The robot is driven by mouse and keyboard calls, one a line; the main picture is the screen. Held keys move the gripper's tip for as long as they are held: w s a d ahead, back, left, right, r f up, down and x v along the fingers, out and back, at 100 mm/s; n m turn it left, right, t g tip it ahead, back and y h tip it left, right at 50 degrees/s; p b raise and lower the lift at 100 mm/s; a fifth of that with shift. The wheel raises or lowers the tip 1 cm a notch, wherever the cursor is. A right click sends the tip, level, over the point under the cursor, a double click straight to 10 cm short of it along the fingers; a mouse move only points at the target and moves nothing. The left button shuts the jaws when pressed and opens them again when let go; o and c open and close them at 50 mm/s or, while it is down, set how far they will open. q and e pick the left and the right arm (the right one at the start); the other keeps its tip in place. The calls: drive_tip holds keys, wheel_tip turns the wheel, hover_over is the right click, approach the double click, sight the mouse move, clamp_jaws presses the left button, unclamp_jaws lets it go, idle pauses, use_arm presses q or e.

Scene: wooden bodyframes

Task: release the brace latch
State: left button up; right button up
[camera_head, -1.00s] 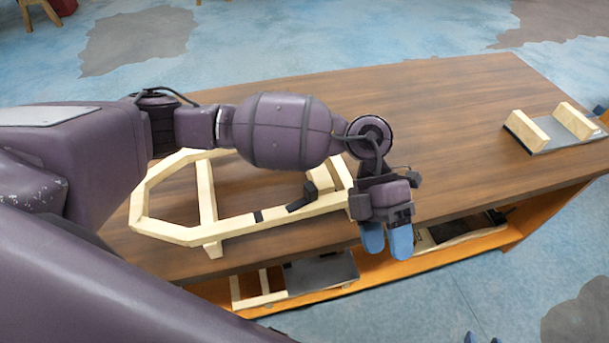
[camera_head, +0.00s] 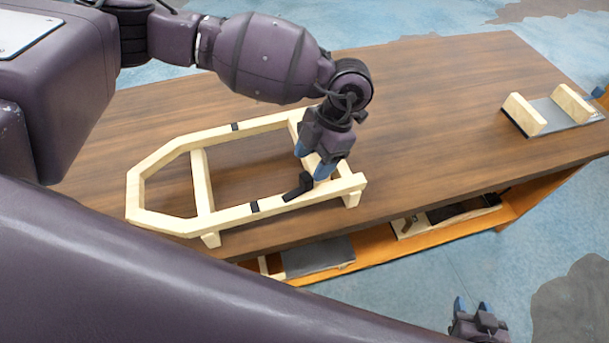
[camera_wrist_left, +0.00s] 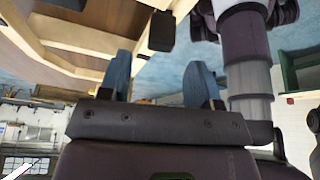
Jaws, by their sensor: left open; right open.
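The light wooden bodyframe (camera_head: 197,178) lies on the brown table, pointed at its left end. A black angled piece, seemingly the brace latch (camera_head: 298,187), sits on its near rail by the right-end crosspiece. In the left wrist view, a dark block (camera_wrist_left: 161,32), probably the same latch, shows ahead of the fingers. My left gripper (camera_head: 312,161) is open, blue fingertips pointing down over the right end of the frame, close behind the latch. I cannot tell whether it touches anything. It also shows in the left wrist view (camera_wrist_left: 160,80). My right gripper (camera_head: 473,305) is open and empty, low at the right.
The wooden table (camera_head: 430,120) is clear between the frame and a grey plate (camera_head: 553,113) with two wooden blocks at the far right. An orange lower shelf (camera_head: 375,268) holds grey panels and wooden parts. Small black bands mark both long rails of the frame.

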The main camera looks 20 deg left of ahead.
sight(306, 176)
use_arm(q)
drive_tip(key=shift+x, duration=2.75)
drive_tip(key=c, duration=0.9)
